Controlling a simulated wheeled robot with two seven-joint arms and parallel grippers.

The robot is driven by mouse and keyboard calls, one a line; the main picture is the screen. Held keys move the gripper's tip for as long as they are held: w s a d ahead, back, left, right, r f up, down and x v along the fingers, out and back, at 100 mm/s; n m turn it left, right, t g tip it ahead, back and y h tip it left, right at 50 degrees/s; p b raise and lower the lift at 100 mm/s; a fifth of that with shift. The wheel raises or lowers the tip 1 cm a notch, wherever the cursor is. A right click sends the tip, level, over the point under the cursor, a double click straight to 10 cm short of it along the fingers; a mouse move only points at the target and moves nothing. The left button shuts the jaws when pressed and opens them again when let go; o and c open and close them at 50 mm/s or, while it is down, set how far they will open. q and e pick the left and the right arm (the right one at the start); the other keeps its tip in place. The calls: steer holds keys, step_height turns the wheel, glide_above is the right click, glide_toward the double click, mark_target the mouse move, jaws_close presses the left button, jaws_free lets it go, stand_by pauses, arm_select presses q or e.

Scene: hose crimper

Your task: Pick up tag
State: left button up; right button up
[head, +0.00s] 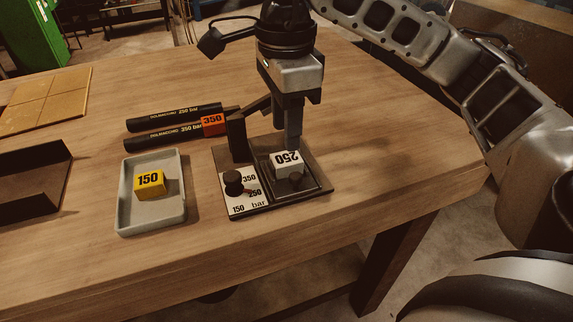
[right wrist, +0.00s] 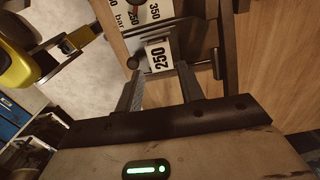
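A white tag marked 250 (head: 287,162) sits on the dark plate of the crimper (head: 318,200), beside its dial. A yellow tag marked 150 (head: 149,182) lies in a grey tray (head: 124,222). An orange-red tag marked 350 (head: 213,124) is at the end of the black hoses. My right gripper (head: 293,143) points down right above the white tag. In the right wrist view its fingers (right wrist: 159,76) are apart, with the white tag (right wrist: 158,57) just beyond and between their tips; contact cannot be told. My left gripper is not in view.
Two black hoses (head: 172,114) lie behind the tray. A dial (head: 233,182) on a white panel and a dark upright post (head: 237,136) stand left of the white tag. A dark open bin (head: 35,180) is at the left. The table right of the crimper is clear.

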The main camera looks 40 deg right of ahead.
mark_target(286, 158)
steer(key=shift+f+p, duration=0.35)
steer(key=shift+f, duration=2.4)
steer(key=c, duration=0.7)
steer(key=shift+r, duration=0.1)
steer(key=shift+r, duration=0.6)
steer(key=s+r, duration=0.4)
steer(key=s+a+r, duration=0.1)
steer(key=s+r, duration=0.2)
steer(key=s, duration=0.2)
steer(key=s+r, duration=0.4)
steer(key=s, duration=0.1)
steer(key=shift+a+r, duration=0.25)
steer(key=shift+r, duration=0.1)
